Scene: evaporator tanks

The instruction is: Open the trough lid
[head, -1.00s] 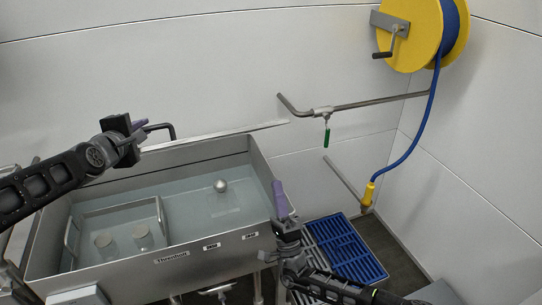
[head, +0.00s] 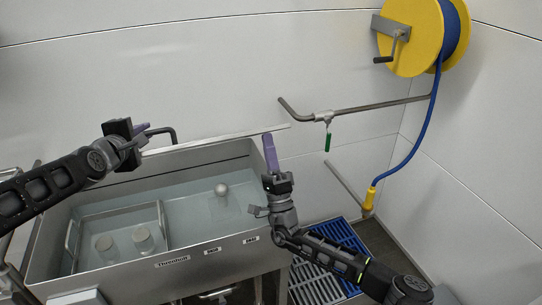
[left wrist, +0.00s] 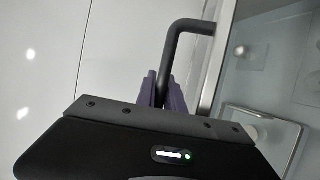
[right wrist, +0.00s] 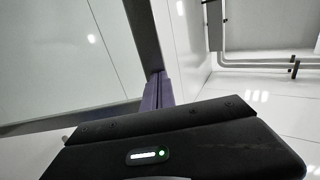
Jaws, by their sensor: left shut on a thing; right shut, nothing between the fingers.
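The steel trough (head: 185,262) is open on top, with liquid, a float ball and two round caps inside. Its lid (head: 215,138) shows nearly edge-on as a thin pale strip above the back rim, raised off the opening. My left gripper (head: 141,129) is shut on the dark bent lid handle (head: 172,134) near the lid's left end. The handle also shows between its purple fingers in the left wrist view (left wrist: 185,27). My right gripper (head: 270,153) is shut and empty, fingers pointing up by the lid's right end. I cannot tell whether it touches the lid.
A wall pipe with a green-handled valve (head: 327,140) is right of the lid. A yellow hose reel (head: 410,35) with a blue hose (head: 418,130) hangs at the upper right. A blue floor grate (head: 345,237) lies right of the trough.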

